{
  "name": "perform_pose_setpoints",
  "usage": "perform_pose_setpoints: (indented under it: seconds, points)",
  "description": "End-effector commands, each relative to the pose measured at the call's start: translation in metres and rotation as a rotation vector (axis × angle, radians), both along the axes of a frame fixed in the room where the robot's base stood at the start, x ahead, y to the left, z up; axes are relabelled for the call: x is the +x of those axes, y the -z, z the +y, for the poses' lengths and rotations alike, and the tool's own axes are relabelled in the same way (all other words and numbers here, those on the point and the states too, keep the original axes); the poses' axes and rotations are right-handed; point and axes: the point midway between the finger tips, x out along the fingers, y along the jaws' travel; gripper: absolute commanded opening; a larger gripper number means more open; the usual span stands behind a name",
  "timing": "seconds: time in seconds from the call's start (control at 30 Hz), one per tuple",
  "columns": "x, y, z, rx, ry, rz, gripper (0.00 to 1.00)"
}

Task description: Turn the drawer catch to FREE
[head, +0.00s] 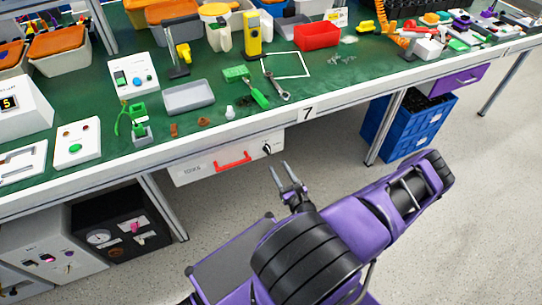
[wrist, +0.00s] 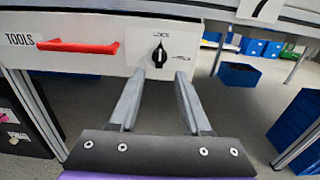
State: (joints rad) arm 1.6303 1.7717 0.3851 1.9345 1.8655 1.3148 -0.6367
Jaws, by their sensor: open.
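The drawer (head: 205,168) hangs under the front of the green bench; it also shows in the wrist view (wrist: 100,84). It has a white front, the word TOOLS and a red handle (wrist: 78,47). The catch is a black rotary knob (wrist: 160,56) right of the handle, with its light mark roughly upright. In the head view my gripper (head: 279,166) is just below the knob (head: 267,148).
The bench edge (head: 330,107) with the number 7 runs above the drawer. A bench leg (head: 162,207) stands left, another (head: 385,127) right. A blue crate (head: 410,125) is under the bench at right. The floor in front is clear.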

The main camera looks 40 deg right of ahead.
Motion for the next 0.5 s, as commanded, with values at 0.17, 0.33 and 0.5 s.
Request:
perform_pose_setpoints:
  seconds: [0.17, 0.33, 0.5]
  points:
    - [0.036, 0.001, -0.008, 0.0, -0.002, -0.001, 0.47]
    - [0.058, 0.001, -0.013, 0.0, -0.002, 0.0, 0.47]
    - [0.067, 0.0, -0.016, 0.001, 0.0, 0.0, 0.47]
